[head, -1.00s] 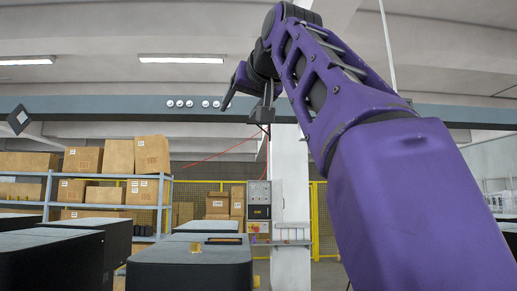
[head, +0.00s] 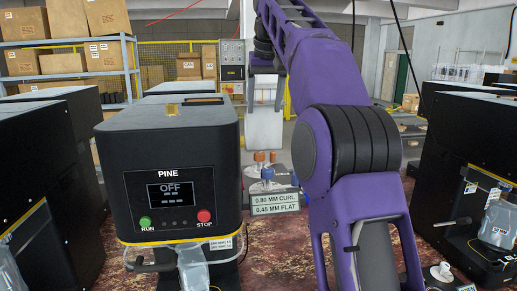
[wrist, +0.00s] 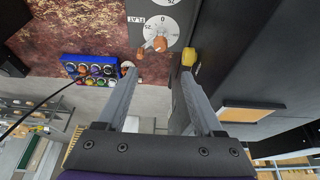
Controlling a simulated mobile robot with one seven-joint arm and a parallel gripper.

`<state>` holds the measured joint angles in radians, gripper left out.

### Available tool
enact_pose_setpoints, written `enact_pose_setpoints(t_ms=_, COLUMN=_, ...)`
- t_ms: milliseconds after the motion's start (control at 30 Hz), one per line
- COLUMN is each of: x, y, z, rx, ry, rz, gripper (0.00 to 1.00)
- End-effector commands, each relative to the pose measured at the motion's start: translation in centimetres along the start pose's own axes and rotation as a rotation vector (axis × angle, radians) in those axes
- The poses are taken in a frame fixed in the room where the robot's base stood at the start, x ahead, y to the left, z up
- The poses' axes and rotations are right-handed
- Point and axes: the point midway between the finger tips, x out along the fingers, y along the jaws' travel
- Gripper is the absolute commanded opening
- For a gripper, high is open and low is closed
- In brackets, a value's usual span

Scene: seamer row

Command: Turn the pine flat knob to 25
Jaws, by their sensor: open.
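The black machine labelled PINE (head: 168,174) stands left of centre in the head view, its screen (head: 170,194) reading OFF. In the wrist view a white dial marked FLAT (wrist: 168,24), with 0 and 25 on its scale, shows upside down at top centre. An orange knob (wrist: 160,43) sits at this dial; its exact setting is unclear. No machine name shows beside the dial. My gripper (wrist: 157,74) is open and empty, with the knob beyond and between its fingertips.
Another dial (wrist: 170,2) is partly cut off at the top of the wrist view. A blue holder (wrist: 90,68) with several coloured caps is at left. A sign (head: 274,203) reads 0.80 MM CURL, 0.45 MM FLAT. A dark machine (head: 478,165) stands at right.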

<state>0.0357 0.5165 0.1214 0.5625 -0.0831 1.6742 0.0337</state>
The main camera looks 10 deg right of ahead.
Motion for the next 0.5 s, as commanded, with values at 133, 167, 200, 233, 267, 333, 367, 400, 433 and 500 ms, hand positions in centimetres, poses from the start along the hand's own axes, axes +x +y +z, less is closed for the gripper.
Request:
enact_pose_setpoints(t_ms=133, x=2.3, y=0.0, z=0.1, rx=0.0, ry=-0.003, rz=0.0, gripper=0.69)
enact_pose_setpoints(t_ms=167, x=2.8, y=0.0, z=0.1, rx=0.0, ry=-0.004, rz=0.0, gripper=0.69)
enact_pose_setpoints(t_ms=200, x=3.5, y=0.0, z=0.2, rx=0.0, ry=-0.003, rz=0.0, gripper=0.69)
enact_pose_setpoints(t_ms=233, x=4.1, y=0.0, z=0.2, rx=0.0, ry=-0.003, rz=0.0, gripper=0.69)
enact_pose_setpoints(t_ms=267, x=4.8, y=0.0, z=0.1, rx=0.0, ry=-0.004, rz=0.0, gripper=0.69)
enact_pose_setpoints(t_ms=333, x=6.4, y=0.0, z=0.1, rx=0.0, ry=-0.003, rz=0.0, gripper=0.69)
enact_pose_setpoints(t_ms=367, x=7.0, y=0.0, z=0.2, rx=0.0, ry=-0.004, rz=0.0, gripper=0.69)
enact_pose_setpoints(t_ms=400, x=8.0, y=0.0, z=0.1, rx=0.0, ry=-0.003, rz=0.0, gripper=0.69)
enact_pose_setpoints(t_ms=433, x=8.6, y=0.0, z=0.1, rx=0.0, ry=-0.003, rz=0.0, gripper=0.69)
enact_pose_setpoints(t_ms=500, x=10.1, y=0.0, z=0.1, rx=0.0, ry=-0.002, rz=0.0, gripper=0.69)
